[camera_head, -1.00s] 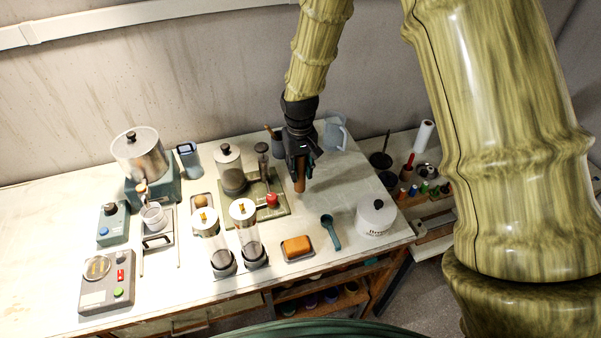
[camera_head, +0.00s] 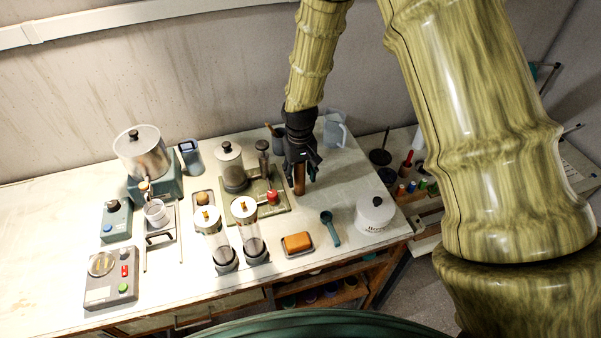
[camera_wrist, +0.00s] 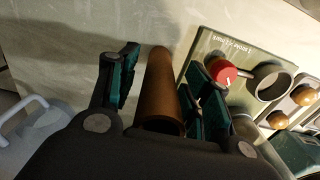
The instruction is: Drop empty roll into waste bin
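The empty roll (camera_head: 299,181) is a plain brown tube, roughly upright at the right edge of a green board on the table. In the wrist view it (camera_wrist: 162,95) shows as a hollow tube with its near end towards my palm. My gripper (camera_head: 301,172) is over its upper part, pointing down. In the wrist view the fingers (camera_wrist: 160,75) stand on both sides of the roll. A gap shows at the left finger; the right finger lies close to the roll, contact unclear.
The green board (camera_head: 282,207) with a red knob (camera_head: 272,196) is just left of the roll. A white pot (camera_head: 375,213), a teal scoop (camera_head: 330,228) and a blue-grey jug (camera_head: 335,132) stand nearby. Bare table lies between roll and pot.

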